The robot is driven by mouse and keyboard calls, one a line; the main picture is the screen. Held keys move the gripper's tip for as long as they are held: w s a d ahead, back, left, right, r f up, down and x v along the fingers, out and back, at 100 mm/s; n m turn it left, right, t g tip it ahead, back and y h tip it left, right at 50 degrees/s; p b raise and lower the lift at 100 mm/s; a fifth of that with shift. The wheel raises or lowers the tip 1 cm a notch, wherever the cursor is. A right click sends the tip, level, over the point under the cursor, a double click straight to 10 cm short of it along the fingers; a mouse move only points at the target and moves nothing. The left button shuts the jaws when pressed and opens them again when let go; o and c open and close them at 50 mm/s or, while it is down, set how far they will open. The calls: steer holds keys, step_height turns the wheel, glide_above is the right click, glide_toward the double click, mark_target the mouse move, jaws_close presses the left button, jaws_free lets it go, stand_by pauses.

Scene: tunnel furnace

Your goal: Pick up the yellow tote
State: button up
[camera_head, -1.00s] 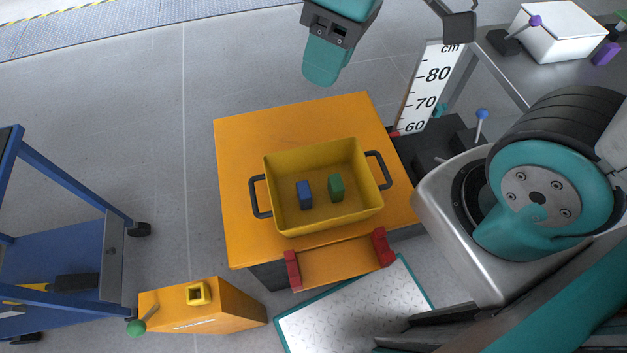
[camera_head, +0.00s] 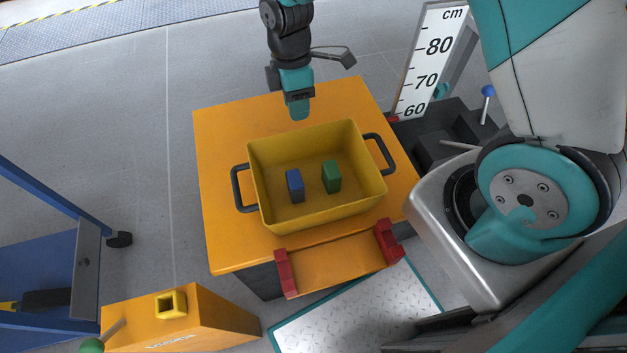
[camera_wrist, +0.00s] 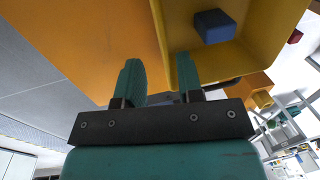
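The yellow tote (camera_head: 325,213) sits upright on an orange platform (camera_head: 222,165). It has dark handles at its left (camera_head: 238,190) and right (camera_head: 381,152) ends. A blue block (camera_head: 295,186) and a green block (camera_head: 331,177) stand inside it. My gripper (camera_head: 299,108) points down just beyond the tote's far rim, left of the rim's middle. In the wrist view my gripper (camera_wrist: 158,74) has its two teal fingers apart with nothing clamped between them. The tote's wall (camera_wrist: 178,35) shows close to the right finger; I cannot tell whether they touch.
Two red brackets (camera_head: 285,273) (camera_head: 388,242) stand at the platform's near edge. A height scale (camera_head: 437,55) stands at the back right. A blue cart (camera_head: 60,195) is at the left, and an orange box (camera_head: 205,318) is at the front left. Open floor (camera_head: 110,110) lies at the back left.

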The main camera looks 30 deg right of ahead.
mark_target(300, 146)
steer(key=f, duration=0.3)
steer(key=s+f, duration=0.1)
steer(key=f, duration=0.6)
steer(key=shift+s+a+f+b, duration=0.15)
steer(key=shift+s+b, duration=0.05)
steer(key=shift+b, duration=0.2)
jaws_close()
